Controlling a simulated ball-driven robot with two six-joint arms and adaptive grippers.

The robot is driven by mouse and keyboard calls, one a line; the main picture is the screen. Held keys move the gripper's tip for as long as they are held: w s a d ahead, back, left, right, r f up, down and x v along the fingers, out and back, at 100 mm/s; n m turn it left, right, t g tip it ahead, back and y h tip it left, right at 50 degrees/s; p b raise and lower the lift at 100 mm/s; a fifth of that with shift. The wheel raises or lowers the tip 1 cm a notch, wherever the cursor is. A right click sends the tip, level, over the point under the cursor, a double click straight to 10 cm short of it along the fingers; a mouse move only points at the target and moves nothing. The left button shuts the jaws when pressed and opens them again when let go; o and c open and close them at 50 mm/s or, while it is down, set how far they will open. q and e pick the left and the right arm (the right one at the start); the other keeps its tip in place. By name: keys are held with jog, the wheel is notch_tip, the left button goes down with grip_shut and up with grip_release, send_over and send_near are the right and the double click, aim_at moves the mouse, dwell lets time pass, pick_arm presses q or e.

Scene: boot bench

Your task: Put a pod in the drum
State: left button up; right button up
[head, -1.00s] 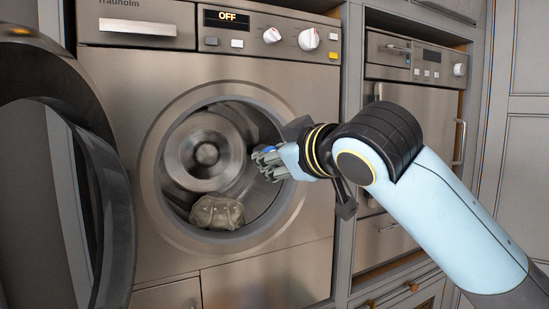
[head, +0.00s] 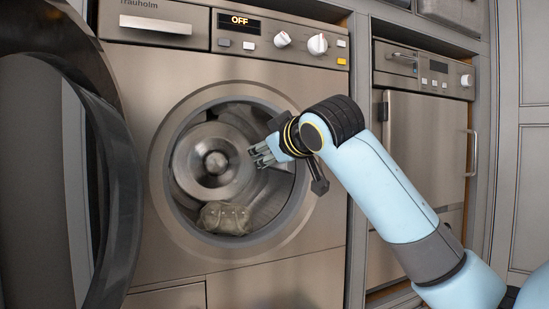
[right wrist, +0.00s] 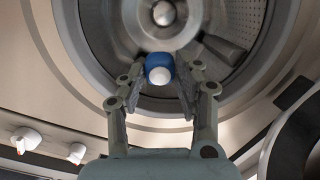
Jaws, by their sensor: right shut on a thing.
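A pod (right wrist: 159,70), blue with a white end, is held between the fingertips of my right gripper (right wrist: 160,88) in the right wrist view. My right gripper (head: 262,154) is shut on it at the right side of the washer's round opening, in front of the drum. In the head view the fingers hide the pod. The drum (head: 181,190) is open to view, with a metal hub (head: 215,163) at its back; the hub shows beyond the pod in the right wrist view. My left gripper is not in view.
A crumpled, pale, see-through item (head: 224,218) lies at the bottom of the drum. The washer's dark round door (head: 118,190) stands open at the left. The washer's display (head: 239,21) reads OFF. A second appliance (head: 425,135) stands at the right.

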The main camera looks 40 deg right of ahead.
jog(key=d+b+x, duration=0.1)
jog(key=b+x, duration=0.2)
jog(key=x, duration=1.6)
jog(key=shift+f+b, duration=0.3)
jog(key=shift+f, duration=0.1)
jog(key=shift+s, duration=0.15)
jog(key=o, duration=1)
jog(key=v, duration=1.2)
